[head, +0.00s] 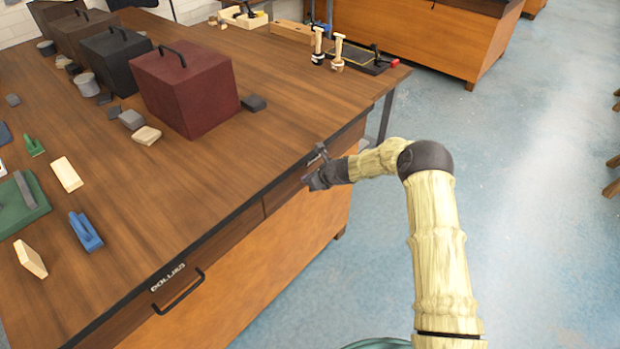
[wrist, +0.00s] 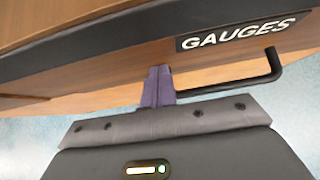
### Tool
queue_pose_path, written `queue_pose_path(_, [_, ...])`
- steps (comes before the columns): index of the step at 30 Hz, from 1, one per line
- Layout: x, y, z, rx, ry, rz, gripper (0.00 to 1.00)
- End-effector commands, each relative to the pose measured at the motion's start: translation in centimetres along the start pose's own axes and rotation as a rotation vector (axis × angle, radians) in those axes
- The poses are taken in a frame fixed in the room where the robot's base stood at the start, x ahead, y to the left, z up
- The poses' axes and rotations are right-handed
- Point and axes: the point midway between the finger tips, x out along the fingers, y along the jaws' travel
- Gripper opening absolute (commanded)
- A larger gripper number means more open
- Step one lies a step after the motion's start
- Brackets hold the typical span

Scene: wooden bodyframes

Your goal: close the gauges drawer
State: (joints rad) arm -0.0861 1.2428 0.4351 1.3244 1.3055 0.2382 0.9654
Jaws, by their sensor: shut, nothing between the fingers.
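The gauges drawer (wrist: 215,72) has a wooden front under the dark table edge. A white-on-black GAUGES label (wrist: 245,32) sits above its black bar handle (wrist: 278,68) in the wrist view. My gripper (wrist: 158,78) is shut and empty, its fingertips close to the drawer front beside the left part of the handle. I cannot tell whether they touch. In the head view my gripper (head: 315,180) is at the table's front side and hides part of this drawer. How far the drawer stands out is hard to tell.
A second drawer with a black handle (head: 180,292) is nearer on the same workbench (head: 250,130). A dark red box (head: 187,92) and several small blocks and tools stand on top. Blue-grey floor (head: 530,180) is free to the right.

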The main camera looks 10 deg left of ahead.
Motion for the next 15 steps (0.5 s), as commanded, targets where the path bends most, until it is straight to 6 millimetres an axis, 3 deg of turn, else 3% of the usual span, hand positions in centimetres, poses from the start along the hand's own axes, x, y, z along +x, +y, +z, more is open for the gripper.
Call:
queue_pose_path(1, [0.2, 0.6, 1.0, -0.006, -0.017, 0.01, 0.0])
queue_pose_path(5, [0.2, 0.7, 0.9, -0.007, -0.017, 0.012, 0.0])
queue_pose_path(15, [-2.0, 0.3, -2.0, -0.009, -0.009, 0.011, 0.0])
